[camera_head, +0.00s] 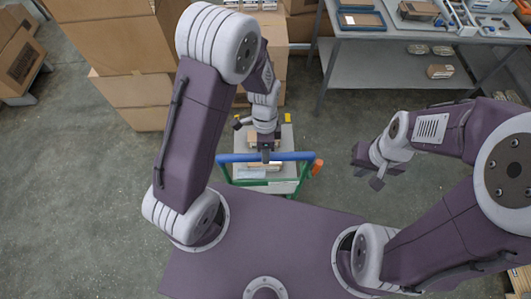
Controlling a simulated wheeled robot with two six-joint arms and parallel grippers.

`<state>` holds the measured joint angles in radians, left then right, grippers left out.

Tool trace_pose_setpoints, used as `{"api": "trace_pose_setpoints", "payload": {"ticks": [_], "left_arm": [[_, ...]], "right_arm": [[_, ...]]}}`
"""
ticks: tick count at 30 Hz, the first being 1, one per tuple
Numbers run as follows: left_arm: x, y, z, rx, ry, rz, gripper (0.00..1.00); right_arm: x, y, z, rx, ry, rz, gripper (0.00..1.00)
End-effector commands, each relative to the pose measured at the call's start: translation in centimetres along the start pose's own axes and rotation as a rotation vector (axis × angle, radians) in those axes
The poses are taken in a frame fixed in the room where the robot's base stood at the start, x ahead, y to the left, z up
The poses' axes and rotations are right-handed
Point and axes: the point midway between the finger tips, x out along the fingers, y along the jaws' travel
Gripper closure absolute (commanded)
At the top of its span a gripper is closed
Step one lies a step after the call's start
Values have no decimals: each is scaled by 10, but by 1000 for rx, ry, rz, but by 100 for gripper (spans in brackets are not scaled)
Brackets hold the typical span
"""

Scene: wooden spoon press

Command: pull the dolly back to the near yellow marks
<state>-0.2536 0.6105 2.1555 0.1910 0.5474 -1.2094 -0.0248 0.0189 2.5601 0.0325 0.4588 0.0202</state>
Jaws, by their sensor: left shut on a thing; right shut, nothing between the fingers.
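The dolly (284,187) stands on the floor just beyond my own base, with a light grey deck, a green frame and a blue push handle (295,156). An orange piece (317,166) shows at the handle's right end. My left gripper (265,157) reaches down over the dolly and is shut on the blue handle near its middle. My arm hides part of the deck and load. My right gripper (368,178) is shut and empty, to the right of the dolly and apart from it. I cannot clearly make out the near yellow floor marks.
Large cardboard boxes (105,45) stand behind the dolly and at the far left. A grey workbench (400,62) with trays and a lower shelf stands at the back right. Open concrete floor (75,190) lies to the left, with some to the right of the dolly.

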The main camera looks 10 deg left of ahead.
Motion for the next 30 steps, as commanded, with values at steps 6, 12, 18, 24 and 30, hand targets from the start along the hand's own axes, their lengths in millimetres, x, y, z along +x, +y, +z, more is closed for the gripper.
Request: {"api": "trace_pose_setpoints", "payload": {"ticks": [6, 12, 18, 24, 30], "left_arm": [[1, 4, 2, -1, -6, 12, 100], [1, 4, 2, -1, -5, 11, 57], [1, 3, 1, -1, -4, 8, 57], [-23, 1, 0, -1, 0, 2, 57], [-67, 3, 1, -1, -1, 3, 57]], "right_arm": [[0, 0, 0, 0, 0, 0, 100], [0, 0, 0, 0, 0, 0, 100], [0, 0, 0, 0, 0, 0, 100], [-1, 0, 0, 0, 0, 0, 100], [-3, 0, 0, 0, 0, 0, 100]]}}
